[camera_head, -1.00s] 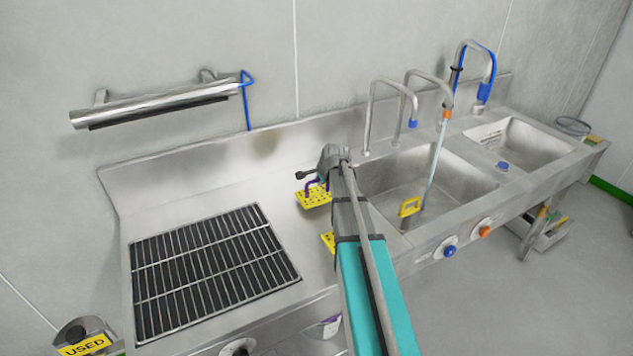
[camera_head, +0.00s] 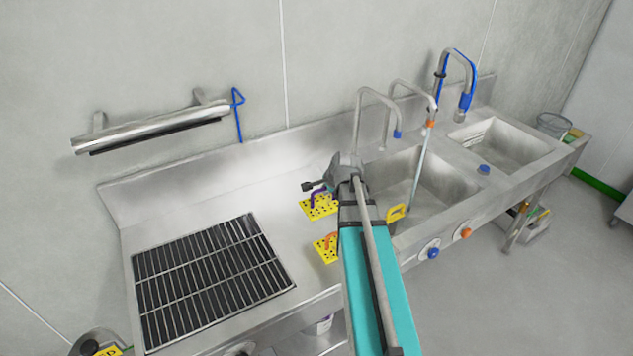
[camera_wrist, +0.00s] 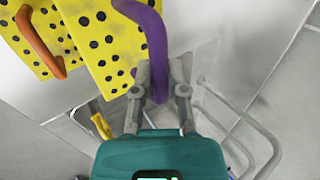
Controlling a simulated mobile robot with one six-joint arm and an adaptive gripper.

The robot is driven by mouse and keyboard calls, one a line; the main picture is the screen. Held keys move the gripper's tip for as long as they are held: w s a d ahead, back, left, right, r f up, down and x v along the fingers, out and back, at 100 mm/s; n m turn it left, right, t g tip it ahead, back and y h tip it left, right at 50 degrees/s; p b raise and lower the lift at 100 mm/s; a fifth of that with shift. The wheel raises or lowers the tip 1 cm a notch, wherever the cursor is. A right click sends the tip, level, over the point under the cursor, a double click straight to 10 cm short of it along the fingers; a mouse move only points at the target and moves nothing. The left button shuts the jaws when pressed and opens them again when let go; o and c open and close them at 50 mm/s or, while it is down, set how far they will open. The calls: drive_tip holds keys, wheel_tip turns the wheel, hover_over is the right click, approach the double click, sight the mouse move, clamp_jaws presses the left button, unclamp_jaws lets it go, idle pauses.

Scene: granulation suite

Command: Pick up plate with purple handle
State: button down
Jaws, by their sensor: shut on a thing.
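The yellow plate (camera_head: 318,209) with black holes is on or just above the steel counter, left of the sink. Its purple handle (camera_head: 318,194) stands up from it at my gripper (camera_head: 322,186). In the wrist view, my gripper (camera_wrist: 168,78) is shut on the purple handle (camera_wrist: 153,40), near its lower end. The same yellow plate shows at the upper left (camera_wrist: 100,45), partly cut off by the frame. I cannot tell whether it is clear of the counter.
A second yellow plate (camera_head: 326,250) with an orange handle lies nearer the front edge. A black grate (camera_head: 210,280) fills the left counter. The sink basin (camera_head: 440,185) with taps (camera_head: 362,110) and a yellow handle (camera_head: 396,212) is on the right. A wall rail (camera_head: 150,130) hangs behind.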

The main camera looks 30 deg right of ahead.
drive_tip(key=shift+s+r, duration=0.25)
drive_tip(key=shift+s, duration=0.3)
drive_tip(key=shift+s+r, duration=0.2)
drive_tip(key=shift+s, duration=0.3)
drive_tip(key=shift+f+b, duration=0.75)
drive_tip(key=shift+f, duration=0.25)
drive_tip(key=shift+w+a, duration=0.1)
drive_tip(key=shift+a, duration=0.05)
